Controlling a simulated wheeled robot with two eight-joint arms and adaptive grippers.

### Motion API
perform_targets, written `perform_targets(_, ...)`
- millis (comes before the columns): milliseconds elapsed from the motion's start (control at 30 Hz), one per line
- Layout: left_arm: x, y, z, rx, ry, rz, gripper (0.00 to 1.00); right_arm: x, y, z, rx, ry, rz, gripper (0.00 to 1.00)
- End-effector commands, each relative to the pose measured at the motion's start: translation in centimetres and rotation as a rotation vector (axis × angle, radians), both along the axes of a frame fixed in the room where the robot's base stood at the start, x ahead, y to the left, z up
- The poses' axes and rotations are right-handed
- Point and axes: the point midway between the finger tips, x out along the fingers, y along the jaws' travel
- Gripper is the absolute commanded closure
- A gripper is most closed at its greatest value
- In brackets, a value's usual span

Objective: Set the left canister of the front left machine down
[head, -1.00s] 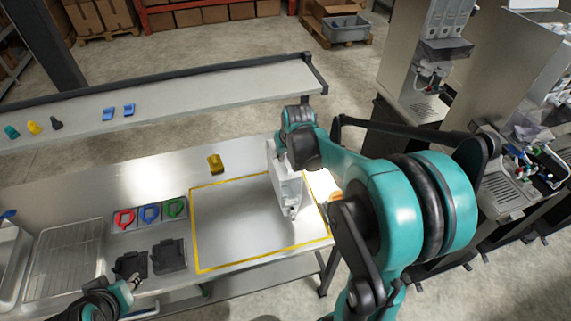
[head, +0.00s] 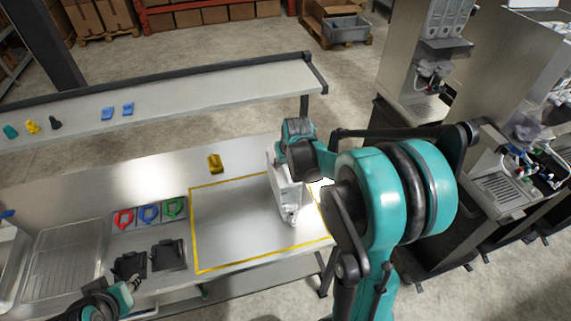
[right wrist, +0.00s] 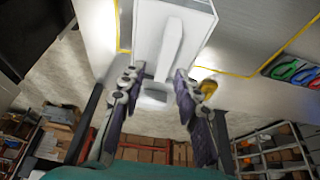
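The white canister (head: 286,192) is at the right side of the yellow-outlined area (head: 225,225) on the steel table. It looks upright with its base at the tabletop; a small gap underneath cannot be ruled out. In the right wrist view, the canister (right wrist: 182,28) has a pale handle reaching between my fingers. My right gripper (right wrist: 158,78) has its fingers apart on both sides of the handle, with visible gaps. In the head view, the right wrist hides most of the fingers. My left gripper (head: 132,286) is at the lower left, away from the canister; its fingers are too small to read.
A yellow piece (head: 215,163) lies behind the outlined area. Red, blue and green rings (head: 149,213) and black holders (head: 168,254) are to its left. A raised shelf (head: 190,95) runs behind. Dispenser machines (head: 425,75) stand at right. The outlined area's left part is clear.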

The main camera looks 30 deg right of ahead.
Motion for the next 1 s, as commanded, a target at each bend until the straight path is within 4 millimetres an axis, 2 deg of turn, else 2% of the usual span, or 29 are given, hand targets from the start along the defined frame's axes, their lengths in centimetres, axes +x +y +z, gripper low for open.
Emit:
perform_targets(133, 0.0, 0.0, 0.4, 0.000, 0.000, 0.000, 0.69, 0.0, 0.0, 0.4, 0.000, 0.000, 0.000, 0.68)
perform_targets(233, 0.0, 0.0, 0.5, 0.000, 0.000, 0.000, 0.69, -0.5, 0.1, 1.5, 0.000, 0.000, 0.000, 0.68)
perform_targets(600, 0.0, 0.0, 1.6, 0.000, 0.000, 0.000, 0.69, -3.6, 0.8, 8.8, 0.000, 0.000, -0.001, 0.68)
perform_targets(833, 0.0, 0.0, 1.8, 0.000, 0.000, 0.000, 0.69, -4.6, 1.2, 11.1, 0.000, -0.001, 0.001, 0.68)
perform_targets(933, 0.0, 0.0, 1.8, 0.000, 0.000, 0.000, 0.69, -5.6, 2.5, 11.7, -0.004, -0.012, 0.017, 0.68)
perform_targets(1000, 0.0, 0.0, 1.8, 0.000, 0.000, 0.000, 0.69, -6.9, 4.2, 12.1, -0.009, -0.030, 0.039, 0.68)
